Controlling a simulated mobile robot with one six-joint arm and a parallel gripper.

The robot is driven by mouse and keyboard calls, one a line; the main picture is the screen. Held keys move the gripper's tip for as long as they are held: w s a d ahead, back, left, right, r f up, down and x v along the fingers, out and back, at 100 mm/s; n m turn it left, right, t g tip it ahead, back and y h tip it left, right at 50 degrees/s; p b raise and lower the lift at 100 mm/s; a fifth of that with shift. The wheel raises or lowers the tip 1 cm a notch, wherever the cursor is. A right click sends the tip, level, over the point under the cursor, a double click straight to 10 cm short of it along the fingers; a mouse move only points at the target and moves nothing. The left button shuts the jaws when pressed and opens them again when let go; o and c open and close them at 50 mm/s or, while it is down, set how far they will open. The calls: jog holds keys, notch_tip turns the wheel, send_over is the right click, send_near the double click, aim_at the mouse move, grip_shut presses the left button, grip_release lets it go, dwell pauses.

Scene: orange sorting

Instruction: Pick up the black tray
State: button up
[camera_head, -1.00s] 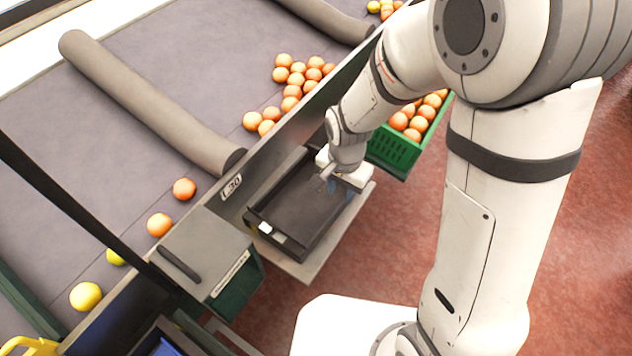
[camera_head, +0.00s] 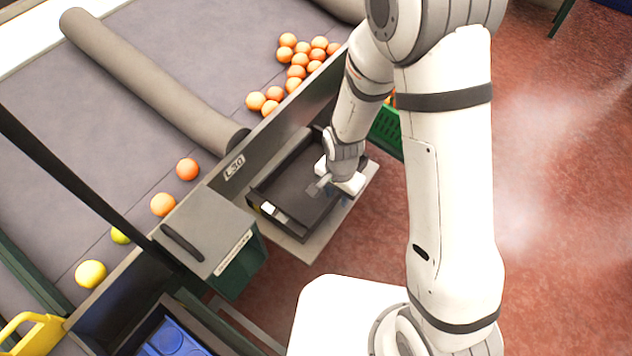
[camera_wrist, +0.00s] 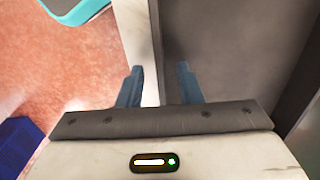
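The black tray (camera_head: 292,172) lies on a light shelf beside the conveyor's side wall and looks empty apart from a white label at its near end. My gripper (camera_head: 318,188) is over the tray's right side in the head view, pointing down. In the wrist view my gripper (camera_wrist: 159,84) has its two blue-grey fingers apart. The tray's side wall (camera_wrist: 156,45) runs between them, with the left finger over the light shelf and the right finger over the dark tray floor (camera_wrist: 215,55). I cannot tell how deep the fingers reach.
The light shelf (camera_head: 298,251) juts out under the tray. A green crate (camera_head: 388,130) is just behind my forearm. A green bin with a grey lid (camera_head: 200,235) stands at the left. Oranges (camera_head: 297,71) lie on the conveyor (camera_head: 190,50). Red floor is open at the right.

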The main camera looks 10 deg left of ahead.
jog(key=shift+c, duration=0.4)
grip_shut()
jog(key=shift+r, duration=0.1)
